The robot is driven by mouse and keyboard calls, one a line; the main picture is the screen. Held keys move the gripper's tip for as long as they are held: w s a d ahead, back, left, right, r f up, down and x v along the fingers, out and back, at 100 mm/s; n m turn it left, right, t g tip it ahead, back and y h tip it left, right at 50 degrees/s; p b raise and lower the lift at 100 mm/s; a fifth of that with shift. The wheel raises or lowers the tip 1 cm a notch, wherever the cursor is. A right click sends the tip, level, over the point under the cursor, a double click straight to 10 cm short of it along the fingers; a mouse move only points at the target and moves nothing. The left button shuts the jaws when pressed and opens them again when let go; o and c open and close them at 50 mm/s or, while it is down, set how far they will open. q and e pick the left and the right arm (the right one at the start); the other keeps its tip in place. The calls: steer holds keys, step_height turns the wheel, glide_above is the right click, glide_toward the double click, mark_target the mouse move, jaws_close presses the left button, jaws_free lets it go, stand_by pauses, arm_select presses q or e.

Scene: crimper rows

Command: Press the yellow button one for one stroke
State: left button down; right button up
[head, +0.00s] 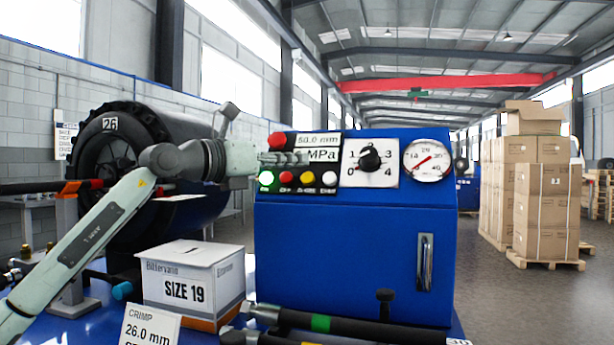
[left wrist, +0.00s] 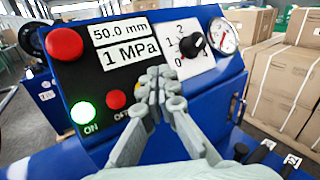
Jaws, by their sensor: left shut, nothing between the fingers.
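The yellow button (head: 307,178) sits in the lower row of the blue crimper's sloped panel, between a red and a white button. In the left wrist view the yellow button (left wrist: 143,93) is partly hidden behind my fingers. My left gripper (head: 302,158) is shut and empty, reaching in from the left across the panel. In the head view its fingertips overlap the panel just above the yellow button. In the left wrist view the fingertips (left wrist: 164,78) overlap the panel near that button; I cannot tell whether they touch it. My right gripper is not in view.
The panel also has a lit green ON button (head: 266,178), a red OFF button (head: 286,177), a larger red button (head: 277,141), a dial (head: 369,159) and a gauge (head: 429,160). A SIZE 19 box (head: 190,285) and black hoses (head: 350,328) lie in front.

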mark_target(308, 179)
arm_select(q)
steer(key=shift+w+d+f, duration=0.2)
steer(key=shift+w+f, duration=0.2)
steer(key=shift+w, duration=0.15)
steer(key=shift+w+d+f, duration=0.15)
steer(key=shift+w+f, duration=0.2)
steer(key=shift+w, duration=0.15)
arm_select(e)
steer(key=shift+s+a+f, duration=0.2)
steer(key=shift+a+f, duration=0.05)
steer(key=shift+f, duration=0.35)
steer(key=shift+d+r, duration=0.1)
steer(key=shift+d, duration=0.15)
arm_select(q)
steer(key=shift+w, duration=0.1)
steer(key=shift+w+d+f, duration=0.1)
steer(key=shift+w+f, duration=0.1)
steer(key=shift+w, duration=0.05)
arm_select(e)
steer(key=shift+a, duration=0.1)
